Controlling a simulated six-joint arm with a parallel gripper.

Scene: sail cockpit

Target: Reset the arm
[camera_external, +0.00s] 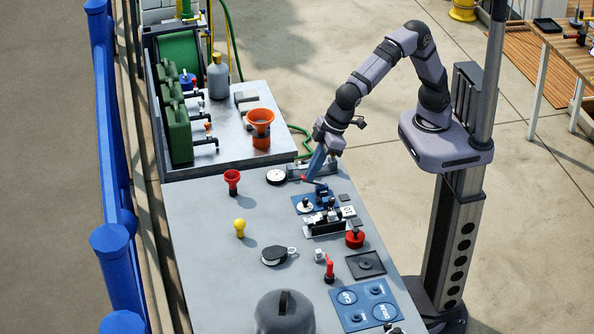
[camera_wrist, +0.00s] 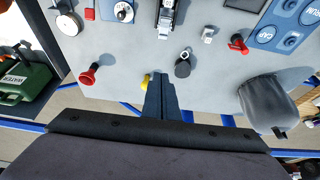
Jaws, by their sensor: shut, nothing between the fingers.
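In the external view my arm bends over the far right side of the grey table (camera_external: 200,215). My gripper (camera_external: 309,178) points down above the table's far part, near the blue switch panel (camera_external: 300,204) and a round white gauge (camera_external: 276,177). In the wrist view my gripper (camera_wrist: 160,80) shows as two dark fingers pressed together, with nothing between them. The yellow bulb-shaped piece (camera_wrist: 146,79) shows just beside the fingertips there, partly hidden by them. I cannot tell the exact height of the fingertips above the table.
A blue rail (camera_external: 107,150) runs along the left.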

